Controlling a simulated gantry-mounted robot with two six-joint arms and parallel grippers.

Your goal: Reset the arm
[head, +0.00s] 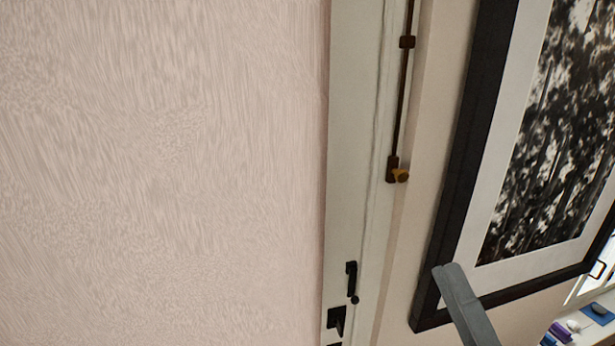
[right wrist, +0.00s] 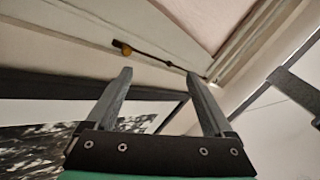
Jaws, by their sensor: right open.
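My right gripper (head: 458,285) enters the head view at the lower right as a grey finger, in front of the lower left corner of a framed picture. In the right wrist view my right gripper (right wrist: 159,76) has its two grey fingers well apart with nothing between them. I cannot tell whether it touches the frame. My left gripper shows in neither view.
A black-framed picture (head: 466,150) hangs at the right. Beside it is a pale door frame (head: 350,130) with a dark bolt rod (head: 403,90) and a black handle (head: 351,278). Small items lie on a white shelf (head: 590,335). Plain pink wall (head: 150,170) fills the left.

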